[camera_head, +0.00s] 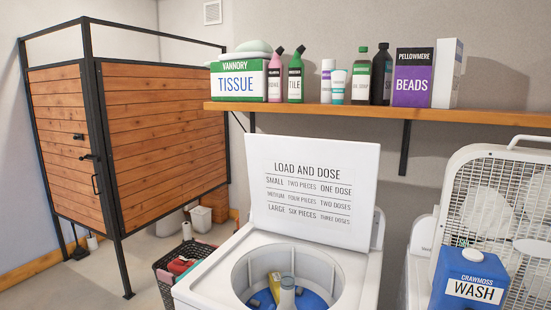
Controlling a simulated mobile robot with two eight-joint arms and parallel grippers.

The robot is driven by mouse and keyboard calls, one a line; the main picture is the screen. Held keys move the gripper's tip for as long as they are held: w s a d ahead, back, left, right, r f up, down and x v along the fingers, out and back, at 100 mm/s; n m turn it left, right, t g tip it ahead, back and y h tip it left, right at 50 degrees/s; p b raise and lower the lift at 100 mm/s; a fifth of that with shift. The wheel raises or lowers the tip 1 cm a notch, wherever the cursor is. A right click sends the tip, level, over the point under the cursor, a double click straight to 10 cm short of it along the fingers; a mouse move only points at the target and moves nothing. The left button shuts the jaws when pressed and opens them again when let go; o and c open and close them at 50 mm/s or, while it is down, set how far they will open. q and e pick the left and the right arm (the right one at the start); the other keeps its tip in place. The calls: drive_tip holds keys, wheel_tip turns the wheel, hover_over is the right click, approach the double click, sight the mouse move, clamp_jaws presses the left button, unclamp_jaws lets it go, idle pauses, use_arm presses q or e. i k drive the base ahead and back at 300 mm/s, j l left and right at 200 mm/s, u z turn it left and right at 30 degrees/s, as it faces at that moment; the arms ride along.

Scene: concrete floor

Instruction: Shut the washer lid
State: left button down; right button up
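The washer (212,276) is a white top-loader in the lower middle of the head view. Its lid (315,233) stands open and near upright at the back, with dosing text printed on its inner face. The round tub opening (240,272) is uncovered. Inside it I see blue material, a yellow item (274,284) and a pale upright post in the centre. Neither of my grippers shows in this view.
A wooden shelf (470,117) with a tissue box, bottles and boxes runs behind and above the lid. A blue wash container (468,280) and a white fan (483,170) stand at the right. A dark basket (166,291) sits on the floor left of the washer.

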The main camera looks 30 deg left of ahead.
sight(323, 191)
drive_tip(key=j+z, duration=0.75)
drive_tip(key=z, duration=0.2)
drive_tip(key=k+j+z, duration=0.1)
drive_tip(key=j, duration=0.25)
drive_tip(key=k+j+z, duration=0.25)
drive_tip(key=j, duration=0.35)
drive_tip(key=k+j, duration=0.3)
drive_tip(key=j, duration=0.2)
drive_tip(key=k+j+z, duration=0.1)
drive_tip(key=k+j, duration=0.2)
drive_tip(key=j, duration=0.15)
